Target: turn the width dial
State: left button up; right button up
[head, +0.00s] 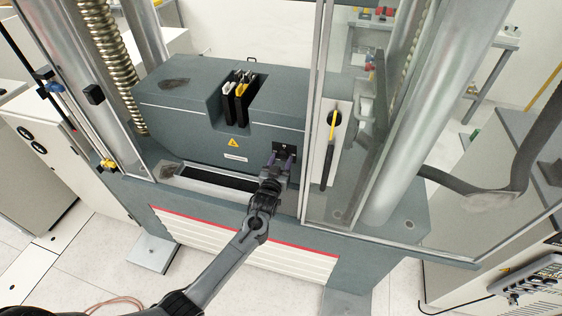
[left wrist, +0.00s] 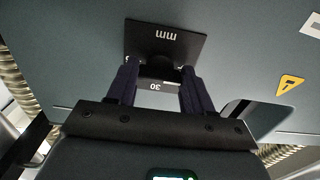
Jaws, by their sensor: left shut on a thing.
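The width dial (left wrist: 158,76) is a dark knob on a black plate marked "mm" (left wrist: 165,37), on the front face of the grey-green machine block. A "30" mark shows on a pale strip below it in the left wrist view. My left gripper (left wrist: 158,90) has its two dark purple fingers on either side of the dial and is shut on it. In the head view, my left gripper (head: 283,160) reaches up to the small black plate (head: 287,148), and the dial is mostly hidden there. My right gripper is not in view.
A clear guard door (head: 345,150) with a metal frame stands just right of my left gripper. A black slot holding upright tools (head: 236,100) is above left. Thick columns and a threaded screw (head: 112,60) flank the block.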

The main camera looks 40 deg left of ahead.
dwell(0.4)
pick_arm(q)
jog(key=o, duration=1)
jog(key=shift+o, duration=0.2)
jog(key=v, duration=1)
jog(key=shift+s+d+p, duration=0.15)
jog(key=shift+s+p, duration=0.15)
jog(key=shift+s, duration=0.1)
jog(key=shift+f, duration=0.1)
